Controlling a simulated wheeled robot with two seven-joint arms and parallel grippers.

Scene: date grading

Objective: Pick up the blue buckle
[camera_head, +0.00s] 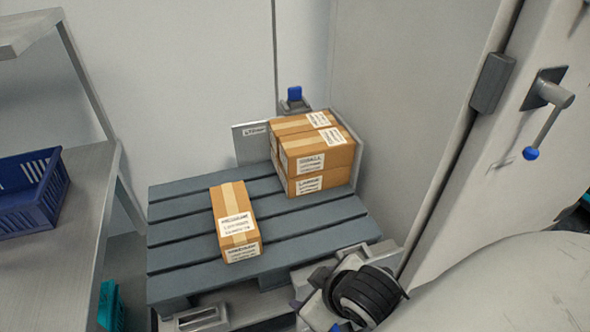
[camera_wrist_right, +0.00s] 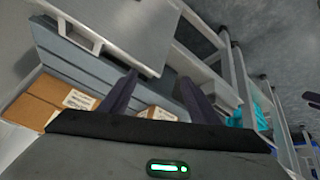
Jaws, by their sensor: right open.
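A small blue piece that looks like the blue buckle (camera_head: 294,93) sits on a grey bracket at the back wall, just behind the stacked cartons. My right gripper (camera_head: 322,292) is at the front right corner of the pallet, far in front of that piece and partly hidden by my dark wrist. In the right wrist view its two dark fingers (camera_wrist_right: 158,80) stand apart with nothing between them. The blue piece cannot be made out there. My left gripper is not in view.
A grey slatted pallet (camera_head: 185,208) carries a single carton (camera_head: 233,215) and stacked cartons (camera_head: 318,160). A dark blue crate (camera_head: 30,190) stands on the metal table (camera_head: 55,280) at left. A door with a blue-tipped lever (camera_head: 545,125) is at right.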

